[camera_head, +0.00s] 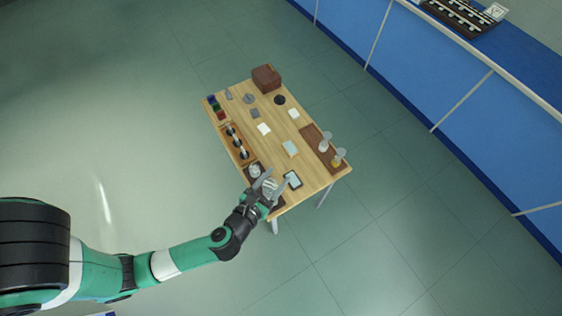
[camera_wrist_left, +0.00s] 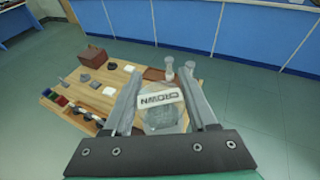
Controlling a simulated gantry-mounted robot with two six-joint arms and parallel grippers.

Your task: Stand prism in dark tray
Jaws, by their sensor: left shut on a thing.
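The glass (camera_wrist_left: 162,119) shows between the fingers in the left wrist view. In the head view the held prism (camera_head: 270,188) is over the near end of the wooden table. A dark tray (camera_head: 247,167) lies at that end, mostly hidden by the gripper, and another clear glass piece (camera_head: 255,171) shows at its far part. I cannot tell whether the held prism touches the tray. My right gripper is not in view.
A dark-rimmed pale panel (camera_head: 292,180) lies close right of the gripper. A brown tray (camera_head: 312,136) carries beakers (camera_head: 338,159). A wooden rack (camera_head: 230,129) with dark round pieces lines the left edge. A brown box (camera_head: 266,78) stands at the far end.

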